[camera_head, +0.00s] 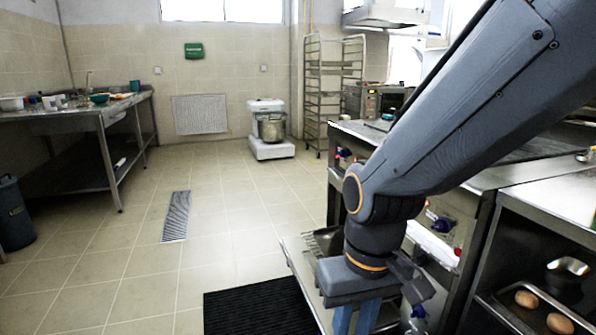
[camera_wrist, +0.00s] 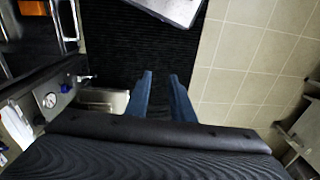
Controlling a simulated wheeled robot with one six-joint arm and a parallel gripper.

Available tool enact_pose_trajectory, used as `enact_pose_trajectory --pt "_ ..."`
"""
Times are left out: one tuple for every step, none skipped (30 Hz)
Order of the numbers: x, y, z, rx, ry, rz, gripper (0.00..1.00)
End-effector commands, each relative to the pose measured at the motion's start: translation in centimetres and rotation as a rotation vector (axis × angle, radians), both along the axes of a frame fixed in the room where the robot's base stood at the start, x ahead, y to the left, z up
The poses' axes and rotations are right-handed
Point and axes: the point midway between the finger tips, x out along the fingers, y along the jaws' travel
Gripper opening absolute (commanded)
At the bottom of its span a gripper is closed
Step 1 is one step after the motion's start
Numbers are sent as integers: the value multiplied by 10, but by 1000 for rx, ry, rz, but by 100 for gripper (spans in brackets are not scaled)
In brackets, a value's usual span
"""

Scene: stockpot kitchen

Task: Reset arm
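My gripper (camera_head: 355,320) hangs fingers-down at the lower middle of the head view, beside the steel counter. Its two blue fingers also show in the wrist view (camera_wrist: 160,80), standing apart with nothing between them. My arm reaches in from the upper right and bends at the wrist. The lower ends of the fingers are cut off by the frame edge in the head view.
A black ribbed mat (camera_head: 250,308) lies on the tiled floor below. A steel counter (camera_head: 490,178) with shelves is close on the right. A tray (camera_head: 512,310) holds round brown items. A mixer (camera_head: 270,130) and a rack (camera_head: 328,85) stand at the back.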

Motion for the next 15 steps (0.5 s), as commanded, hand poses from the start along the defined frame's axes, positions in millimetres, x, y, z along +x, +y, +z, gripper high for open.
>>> enact_pose_trajectory --pt "-3 -8 18 -5 3 -22 22" --pt "-3 -12 23 -7 4 -33 22" --pt "-3 -17 30 -11 6 -47 22" --pt "-4 -22 36 -13 7 -58 22" --pt "-4 -26 41 -16 8 -68 22" --pt "-5 -31 48 -20 9 -83 22" --pt "-5 -35 53 -22 10 -93 22" --pt "-6 -40 58 -24 11 -104 22" --pt "-7 -45 65 -27 13 -118 22" --pt "-8 -49 71 -29 15 -129 22" --pt "-9 -54 76 -32 16 -140 22" --pt "-10 -59 83 -34 17 -154 22" --pt "-11 -64 88 -37 19 -165 22" --pt "-12 -68 94 -39 20 -174 22" --pt "-13 -74 101 -41 22 -189 22"
